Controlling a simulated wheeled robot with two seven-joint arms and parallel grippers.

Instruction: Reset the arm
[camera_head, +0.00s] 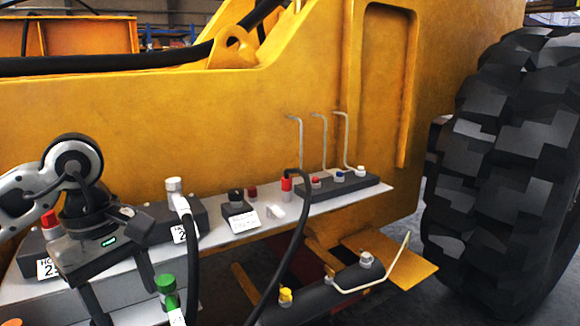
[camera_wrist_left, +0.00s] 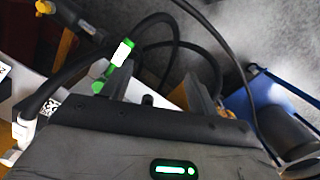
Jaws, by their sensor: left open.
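My left gripper (camera_head: 124,296) hangs at the lower left of the head view, its fingers pointing down in front of the grey ledge. It is open, with a clear gap between the fingers, and nothing shows held. In the left wrist view the open fingers (camera_wrist_left: 158,84) are apart, with dark hoses behind them. A green connector with a white label (camera_head: 168,290) is just right of the fingers in the head view. In the left wrist view this green connector (camera_wrist_left: 112,68) appears close to the left finger; I cannot tell if they touch. My right gripper is not in view.
The grey ledge (camera_head: 345,203) carries dark blocks with coloured caps. A black hose (camera_head: 297,232) with a red end hangs over it, and a white-ended hose (camera_head: 190,240) hangs nearer my gripper. The yellow machine body (camera_head: 200,125) stands behind; a large tyre (camera_head: 500,180) is at right.

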